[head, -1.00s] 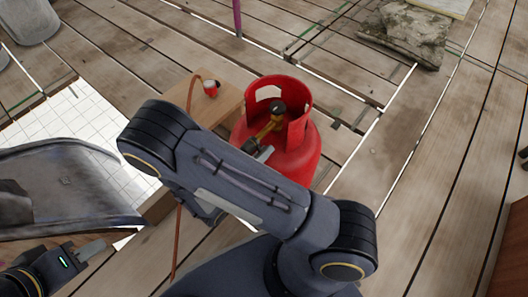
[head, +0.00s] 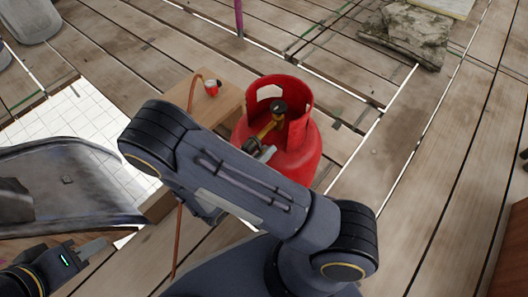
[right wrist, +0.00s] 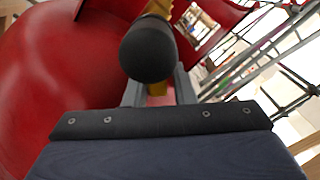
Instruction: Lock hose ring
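The red gas cylinder (head: 298,165) stands upright on the planks, with a brass valve (head: 270,127) inside its collar. A dark rounded fitting (head: 252,146) is on the valve's near side; it shows as a black knob (right wrist: 148,50) in the right wrist view. My right gripper (head: 265,154) is at this fitting. In the right wrist view its fingers (right wrist: 158,92) stand apart on either side of the brass stem, partly hidden by the knob. An orange hose (head: 192,92) hangs over the wooden box. My left gripper (head: 92,247) is low at left, away from the cylinder; its finger gap is unclear.
The wooden box (head: 226,100) behind the cylinder carries a small red and white item (head: 212,88). A grey metal trough (head: 60,190) is at left, a stone block (head: 410,35) at far right. Planks right of the cylinder are clear.

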